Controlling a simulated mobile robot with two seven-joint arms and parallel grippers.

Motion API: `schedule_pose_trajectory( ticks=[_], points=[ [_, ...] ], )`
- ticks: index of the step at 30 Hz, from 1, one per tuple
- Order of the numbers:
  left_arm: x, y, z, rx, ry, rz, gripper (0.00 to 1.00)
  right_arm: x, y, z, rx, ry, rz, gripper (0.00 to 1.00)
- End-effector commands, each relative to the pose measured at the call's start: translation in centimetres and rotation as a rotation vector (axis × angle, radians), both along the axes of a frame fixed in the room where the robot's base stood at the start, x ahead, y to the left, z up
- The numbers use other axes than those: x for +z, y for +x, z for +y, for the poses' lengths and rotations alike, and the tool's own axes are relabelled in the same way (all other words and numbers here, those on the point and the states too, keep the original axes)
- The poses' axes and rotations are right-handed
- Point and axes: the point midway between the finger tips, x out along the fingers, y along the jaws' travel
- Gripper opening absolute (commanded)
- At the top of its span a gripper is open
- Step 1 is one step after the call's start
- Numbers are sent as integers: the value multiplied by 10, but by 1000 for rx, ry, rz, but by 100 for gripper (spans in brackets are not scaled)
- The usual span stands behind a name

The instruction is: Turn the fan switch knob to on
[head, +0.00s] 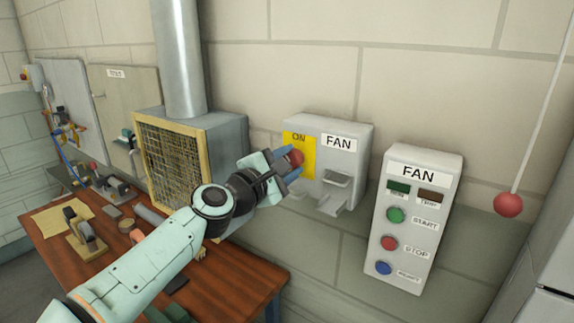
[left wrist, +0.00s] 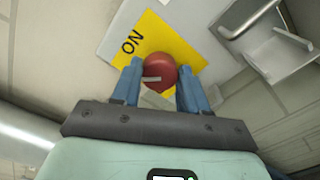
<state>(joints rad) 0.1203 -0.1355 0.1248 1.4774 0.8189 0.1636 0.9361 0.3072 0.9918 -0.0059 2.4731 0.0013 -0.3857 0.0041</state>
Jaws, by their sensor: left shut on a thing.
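The fan switch box (head: 352,146) is a pale grey box on the wall with a FAN label and a yellow ON plate (head: 301,142). A red round knob (head: 295,158) sits in front of the yellow plate. My left gripper (head: 288,166) reaches it from the left with its blue fingers shut on the knob. In the left wrist view the red knob (left wrist: 160,72) is between the two blue fingers (left wrist: 156,88), with the yellow ON plate (left wrist: 172,42) behind it. A pale mark shows across the knob. My right gripper is not in view.
A second FAN box (head: 414,215) with green, red and blue buttons hangs to the right. A red ball (head: 508,204) hangs on a cord. Grey metal brackets (head: 340,190) jut out below the switch. A caged duct box (head: 190,165) and a wooden workbench (head: 245,275) stand left.

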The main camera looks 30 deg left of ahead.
Motion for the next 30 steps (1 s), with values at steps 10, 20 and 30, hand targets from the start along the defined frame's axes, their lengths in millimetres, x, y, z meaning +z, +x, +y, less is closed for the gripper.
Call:
schedule_pose_trajectory(
  ticks=[10,20,30],
  points=[
    [-2,0,0,0,326,-25,13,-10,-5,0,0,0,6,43],
    [-3,0,0,0,583,-44,13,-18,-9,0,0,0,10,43],
    [-3,0,0,0,723,-57,13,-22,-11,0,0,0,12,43]
  ],
)
